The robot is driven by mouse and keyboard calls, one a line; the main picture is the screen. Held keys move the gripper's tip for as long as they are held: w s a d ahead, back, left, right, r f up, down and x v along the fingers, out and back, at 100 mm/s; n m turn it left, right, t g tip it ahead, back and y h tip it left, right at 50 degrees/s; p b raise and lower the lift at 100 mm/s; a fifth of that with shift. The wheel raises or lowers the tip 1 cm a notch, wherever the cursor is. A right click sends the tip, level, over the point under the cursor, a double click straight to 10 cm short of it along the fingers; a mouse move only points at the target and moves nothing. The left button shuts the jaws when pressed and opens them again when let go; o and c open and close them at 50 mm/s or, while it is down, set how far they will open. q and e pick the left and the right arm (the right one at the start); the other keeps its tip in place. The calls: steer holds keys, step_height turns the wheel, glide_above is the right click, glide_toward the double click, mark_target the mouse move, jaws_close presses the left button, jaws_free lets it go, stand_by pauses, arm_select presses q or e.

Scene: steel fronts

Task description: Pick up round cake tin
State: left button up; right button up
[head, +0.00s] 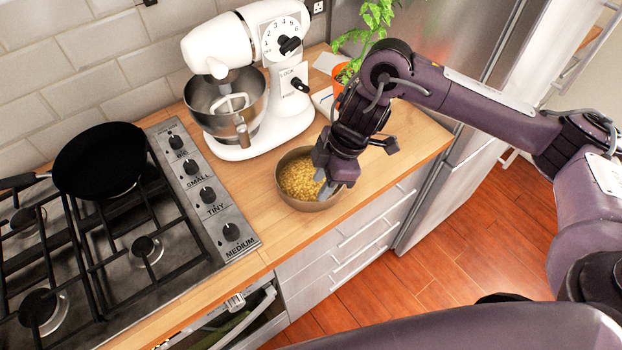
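The round cake tin (283,193) stands on the wooden counter in front of the stand mixer, filled with a yellow grainy mass. My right gripper (325,190) points down at the tin's right side, with its fingers at or over the right rim. The fingers overlap the tin's edge in this view, so I cannot tell whether they are closed on the rim or just around it. The tin appears to rest on the counter. My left gripper is not in view.
A white stand mixer (290,115) with a steel bowl (215,110) stands behind the tin. A gas hob (190,255) with a black pan (100,160) is at left. A potted plant (367,35) stands behind my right arm. The counter (410,150) is clear to the right.

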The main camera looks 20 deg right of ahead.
mark_target(317, 202)
steer(key=shift+d+f, duration=0.2)
steer(key=shift+d, duration=0.05)
steer(key=shift+d+x, duration=0.2)
steer(key=shift+x, duration=3.4)
steer(key=shift+s, duration=0.15)
steer(key=shift+c, duration=0.3)
jaws_close()
